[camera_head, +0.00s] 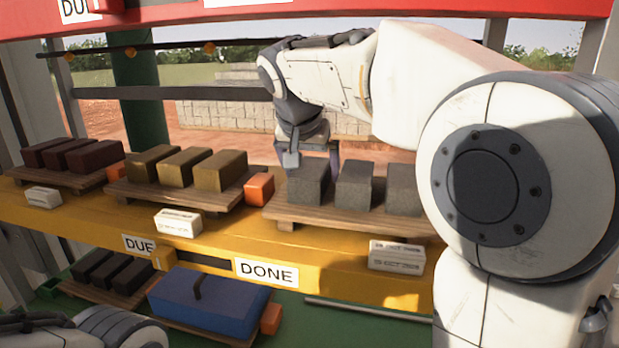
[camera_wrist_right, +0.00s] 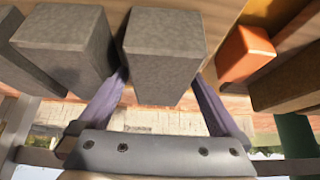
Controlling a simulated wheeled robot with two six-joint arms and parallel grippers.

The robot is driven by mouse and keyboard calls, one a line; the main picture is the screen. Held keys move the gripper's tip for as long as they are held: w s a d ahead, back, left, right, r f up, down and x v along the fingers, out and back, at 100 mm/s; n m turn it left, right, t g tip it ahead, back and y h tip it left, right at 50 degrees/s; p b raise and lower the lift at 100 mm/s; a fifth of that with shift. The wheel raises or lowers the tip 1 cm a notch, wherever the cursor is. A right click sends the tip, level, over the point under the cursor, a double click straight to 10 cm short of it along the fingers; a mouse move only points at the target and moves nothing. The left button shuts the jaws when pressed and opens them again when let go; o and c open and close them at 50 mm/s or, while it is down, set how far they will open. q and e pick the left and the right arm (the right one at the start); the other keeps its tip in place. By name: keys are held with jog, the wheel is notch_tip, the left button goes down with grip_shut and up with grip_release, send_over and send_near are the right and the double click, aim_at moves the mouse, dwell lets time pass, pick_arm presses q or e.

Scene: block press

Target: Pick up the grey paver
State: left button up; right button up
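Three dark grey pavers stand in a row on a wooden pallet on the yellow shelf. The leftmost grey paver (camera_head: 307,184) is at my right gripper (camera_head: 312,165); it also shows in the right wrist view (camera_wrist_right: 163,45). In the right wrist view my right gripper (camera_wrist_right: 161,80) has its two purple fingers spread, one on each side of this paver. The fingertips are partly hidden by it, and I cannot tell whether they touch it. The paver appears to rest on the pallet (camera_head: 350,218). My left gripper is not in view; only part of my left arm shows at lower left.
A second grey paver (camera_head: 353,187) stands close beside; my arm partly covers the third (camera_head: 403,196). An orange block (camera_head: 259,188) and tan pavers (camera_head: 220,171) are to the left. A red beam (camera_head: 330,12) crosses above. A blue block (camera_head: 208,302) lies below.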

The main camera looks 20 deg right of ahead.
jog(key=c, duration=1.5)
jog(key=shift+r, duration=0.1)
grip_shut()
jog(key=shift+r, duration=0.2)
